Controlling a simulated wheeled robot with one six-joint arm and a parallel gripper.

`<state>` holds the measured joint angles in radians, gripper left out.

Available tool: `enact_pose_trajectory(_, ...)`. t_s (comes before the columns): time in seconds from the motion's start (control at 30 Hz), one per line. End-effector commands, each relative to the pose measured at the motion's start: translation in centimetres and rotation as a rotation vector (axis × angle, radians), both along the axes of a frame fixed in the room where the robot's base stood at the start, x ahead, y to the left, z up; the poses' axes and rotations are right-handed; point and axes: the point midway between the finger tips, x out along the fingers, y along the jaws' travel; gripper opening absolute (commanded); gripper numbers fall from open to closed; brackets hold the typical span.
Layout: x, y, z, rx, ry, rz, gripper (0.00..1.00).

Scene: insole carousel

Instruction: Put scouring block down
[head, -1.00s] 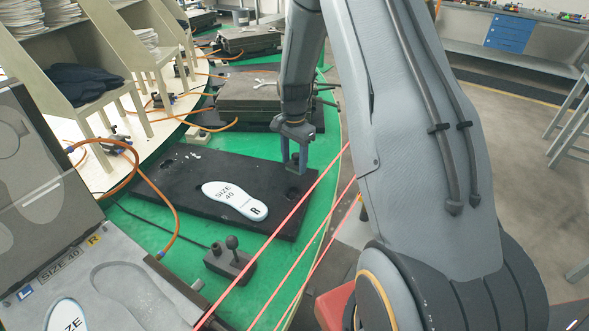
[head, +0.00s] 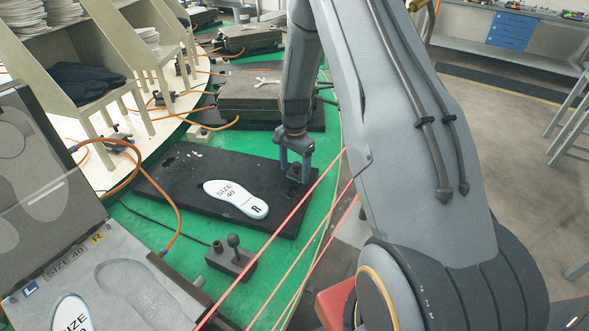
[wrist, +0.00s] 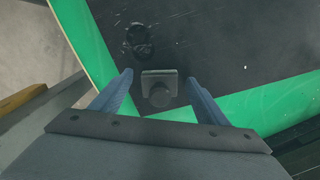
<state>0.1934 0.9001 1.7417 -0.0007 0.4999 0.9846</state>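The scouring block (wrist: 160,88) is a small dark block with a round knob. In the wrist view it stands on the black board (wrist: 230,45) near its edge, between the two blue fingers, with a gap on each side. In the head view my gripper (head: 295,170) is low over the board's right end (head: 265,215), open around the block (head: 295,171). The block's lower part is hard to make out in the head view.
A white size 40 right insole (head: 236,199) lies mid-board. A dark fixture with a ball knob (head: 231,258) stands on the green surface in front. Red lines cross the view before the board. An open insole mould (head: 125,275) is at the lower left.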

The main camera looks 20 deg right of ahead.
Motion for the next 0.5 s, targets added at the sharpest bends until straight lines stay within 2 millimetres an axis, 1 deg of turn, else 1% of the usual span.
enact_pose_trajectory(0.27,0.0,0.0,0.3,0.0,0.0,0.0,0.68)
enact_pose_trajectory(0.37,0.1,0.0,1.0,-0.001,-0.001,0.0,0.68)
enact_pose_trajectory(0.5,0.2,0.0,2.8,-0.001,-0.004,0.0,0.68)
